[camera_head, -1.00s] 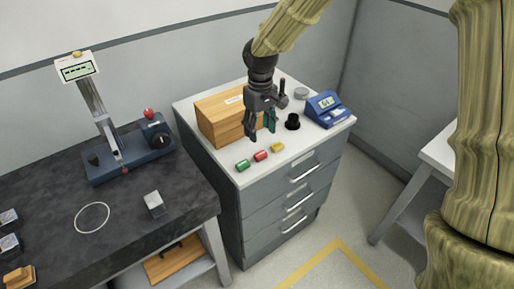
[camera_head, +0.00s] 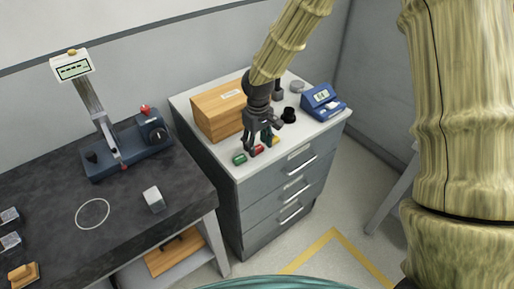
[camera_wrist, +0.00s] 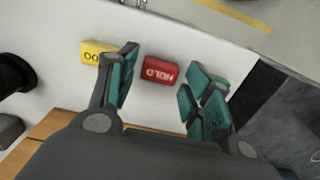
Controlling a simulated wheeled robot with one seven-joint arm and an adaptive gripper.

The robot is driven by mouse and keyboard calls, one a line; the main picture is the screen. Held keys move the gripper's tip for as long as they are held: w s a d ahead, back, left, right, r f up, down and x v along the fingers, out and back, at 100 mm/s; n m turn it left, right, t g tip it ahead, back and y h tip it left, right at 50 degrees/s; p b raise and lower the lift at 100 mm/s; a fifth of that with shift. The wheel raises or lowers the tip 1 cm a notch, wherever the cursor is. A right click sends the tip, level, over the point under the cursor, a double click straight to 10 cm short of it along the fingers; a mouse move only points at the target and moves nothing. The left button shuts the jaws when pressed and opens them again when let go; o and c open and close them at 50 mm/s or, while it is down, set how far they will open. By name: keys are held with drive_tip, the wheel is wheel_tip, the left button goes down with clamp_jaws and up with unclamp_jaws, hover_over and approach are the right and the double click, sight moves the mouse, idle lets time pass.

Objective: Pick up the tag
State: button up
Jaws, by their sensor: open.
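Three small tags lie in a row on the white cabinet top. The red tag (camera_head: 259,149) is in the middle and reads HOLD in the wrist view (camera_wrist: 160,72). The yellow tag (camera_head: 275,141) is to its right in the head view; the wrist view shows it at the left, its lettering partly covered by a finger (camera_wrist: 92,53). The green tag (camera_head: 239,158) is at the left in the head view and mostly hidden behind a finger in the wrist view. My gripper (camera_wrist: 167,64) is open and empty, its fingers either side of the red tag in view. Its height above the tag is unclear.
A wooden box (camera_head: 215,113) stands behind my gripper. A black cup-like piece (camera_head: 289,115) and a blue scale (camera_head: 322,103) are to the right. The dark bench (camera_head: 125,205) at left holds a measuring stand (camera_head: 130,150), a ring and a grey block.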

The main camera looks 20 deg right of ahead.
drive_tip(key=shift+f, duration=0.7)
drive_tip(key=c, duration=0.6)
